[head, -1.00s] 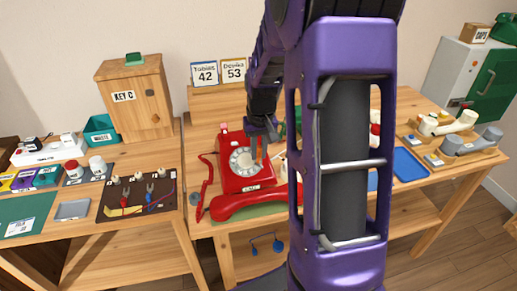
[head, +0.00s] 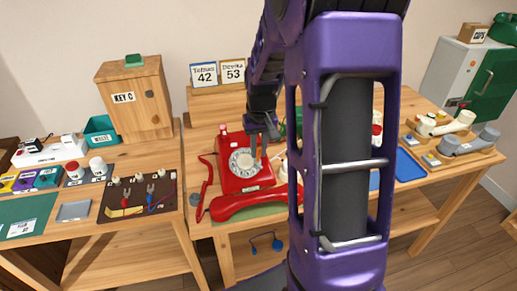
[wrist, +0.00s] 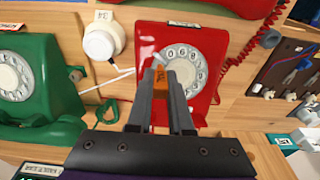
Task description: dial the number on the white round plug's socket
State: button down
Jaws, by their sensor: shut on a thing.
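The red dial phone (head: 235,183) stands on the middle table, its white rotary dial (head: 242,161) facing up. My gripper (head: 259,132) is over the dial's right side, shut on a slim orange stick (head: 258,150) that points down at the dial. In the wrist view, the stick (wrist: 160,80) is between the fingers and overlaps the dial's rim (wrist: 183,68); I cannot tell whether it touches. A white round plug (wrist: 103,40) sits beside the phone, with a small number tag (wrist: 103,16) at its edge. The tag's digits are too small to read surely.
The red handset (head: 250,201) lies off the phone, in front of it. A green dial phone (wrist: 38,85) stands on the plug's other side. Cards 42 (head: 204,75) and 53 (head: 233,71) stand behind. My arm hides much of the table's right half.

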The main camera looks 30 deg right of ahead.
notch_tip(320, 180, up, 6)
jog(key=s+p, duration=0.2)
jog(key=p, duration=0.2)
jog(key=shift+s+a+r, duration=0.15)
jog(key=shift+s+a, duration=0.15)
jog(key=shift+s, duration=0.1)
dwell(1.0)
